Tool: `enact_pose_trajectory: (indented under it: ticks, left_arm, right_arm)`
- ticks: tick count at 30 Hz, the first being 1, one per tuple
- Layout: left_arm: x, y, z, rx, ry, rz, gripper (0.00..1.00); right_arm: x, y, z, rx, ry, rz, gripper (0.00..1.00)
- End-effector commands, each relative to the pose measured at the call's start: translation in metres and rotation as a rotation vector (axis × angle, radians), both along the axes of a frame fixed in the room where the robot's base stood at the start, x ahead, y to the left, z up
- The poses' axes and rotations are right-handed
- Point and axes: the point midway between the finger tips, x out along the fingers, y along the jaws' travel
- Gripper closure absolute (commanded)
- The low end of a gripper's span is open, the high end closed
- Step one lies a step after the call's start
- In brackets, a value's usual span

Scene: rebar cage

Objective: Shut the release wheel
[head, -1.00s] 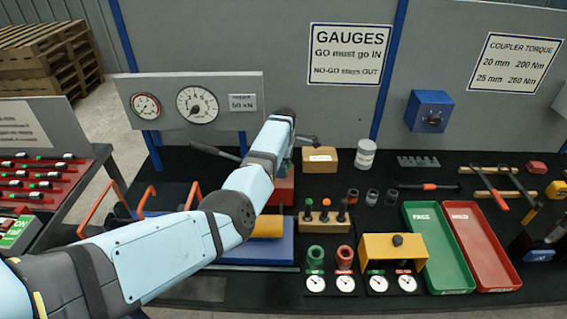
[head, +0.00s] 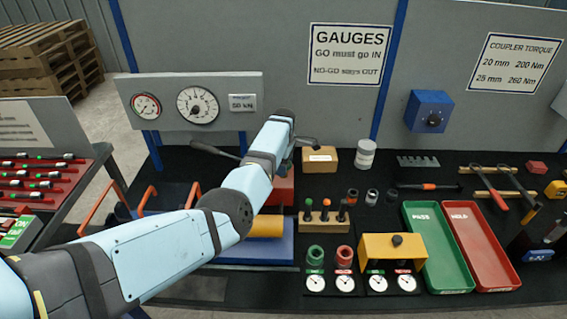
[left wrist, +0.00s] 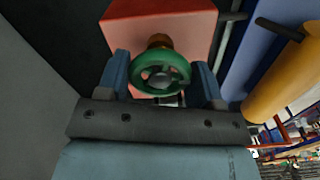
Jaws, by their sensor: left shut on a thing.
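The release wheel (left wrist: 160,90) is a small green handwheel on a brass stem, on the face of a red block (left wrist: 185,17) in the left wrist view. My left gripper (left wrist: 165,80) has its two blue fingers on either side of the wheel's rim and is shut on it. In the head view the red block (head: 283,190) shows partly behind my left arm. The wheel and the left fingertips are hidden there by the arm. The wheel's turn position cannot be told. My right gripper is in neither view.
A grey panel with two dial gauges (head: 197,105) stands behind the arm. A grey lever (head: 214,151) and orange handles (head: 98,212) lie near it. A yellow cylinder (head: 265,227) sits on a blue base (head: 250,252) close to the arm.

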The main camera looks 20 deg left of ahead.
Motion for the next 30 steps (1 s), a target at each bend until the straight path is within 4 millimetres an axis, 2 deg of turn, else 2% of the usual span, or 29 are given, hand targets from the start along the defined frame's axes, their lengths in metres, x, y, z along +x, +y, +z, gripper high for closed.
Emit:
enact_pose_trajectory:
  ticks: [16, 30]
  left_arm:
    - [0.0, 0.001, 0.002, 0.001, 0.002, -0.472, 0.63]
    - [0.0, 0.001, 0.001, 0.001, 0.0, -0.918, 0.63]
  right_arm:
    - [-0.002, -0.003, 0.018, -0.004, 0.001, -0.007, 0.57]
    - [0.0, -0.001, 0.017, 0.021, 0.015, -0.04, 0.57]
